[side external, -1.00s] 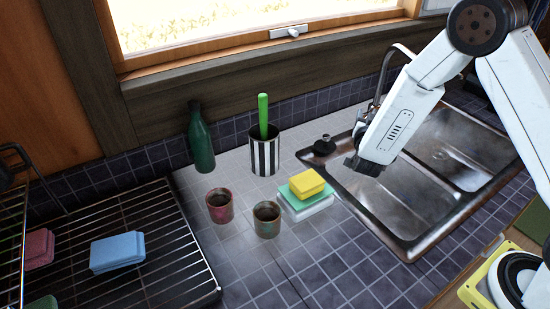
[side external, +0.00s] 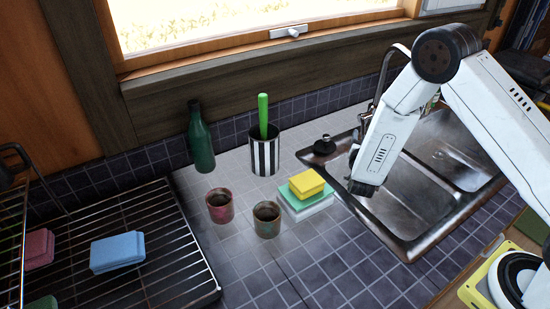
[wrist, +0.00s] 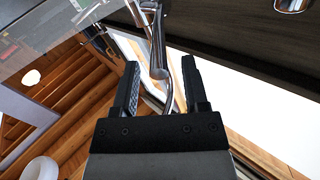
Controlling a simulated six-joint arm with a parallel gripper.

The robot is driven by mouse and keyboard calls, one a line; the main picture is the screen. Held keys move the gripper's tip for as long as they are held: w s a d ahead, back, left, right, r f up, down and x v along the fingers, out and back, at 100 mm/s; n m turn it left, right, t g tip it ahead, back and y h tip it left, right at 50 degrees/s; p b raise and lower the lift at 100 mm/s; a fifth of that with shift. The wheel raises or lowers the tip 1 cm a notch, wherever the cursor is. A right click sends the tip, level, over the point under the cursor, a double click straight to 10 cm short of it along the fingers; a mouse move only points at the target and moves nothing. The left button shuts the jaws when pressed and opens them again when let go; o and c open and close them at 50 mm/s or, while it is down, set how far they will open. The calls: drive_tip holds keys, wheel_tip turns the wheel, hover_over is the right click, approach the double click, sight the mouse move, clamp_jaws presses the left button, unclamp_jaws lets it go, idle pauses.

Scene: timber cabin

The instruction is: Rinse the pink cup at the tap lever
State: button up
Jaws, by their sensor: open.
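The pink cup (side external: 220,206), mottled pinkish red, stands upright on the tiled counter left of the sink. The chrome tap (side external: 392,72) rises behind the sink, partly hidden by my arm; I cannot make out its lever clearly. My gripper (side external: 362,187) is above the left edge of the sink, to the right of the pink cup and well apart from it. In the wrist view my gripper (wrist: 160,64) has its two fingers spread with nothing held. The tap (wrist: 156,45) shows beyond the fingers there. The cup is not in the wrist view.
A greenish-brown cup (side external: 266,220) stands close right of the pink cup. Yellow and green sponges (side external: 306,185) lie between the cups and sink (side external: 400,245). A striped holder (side external: 264,160), green bottle (side external: 201,140) and dark stopper (side external: 324,145) stand behind. A drying rack (side external: 150,275) is at left.

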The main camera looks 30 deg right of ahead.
sight(362, 128)
drive_tip(key=shift+f+x, duration=0.2)
drive_tip(key=shift+x, duration=1.3)
clamp_jaws()
drive_tip(key=shift+s, duration=0.1)
idle(0.3)
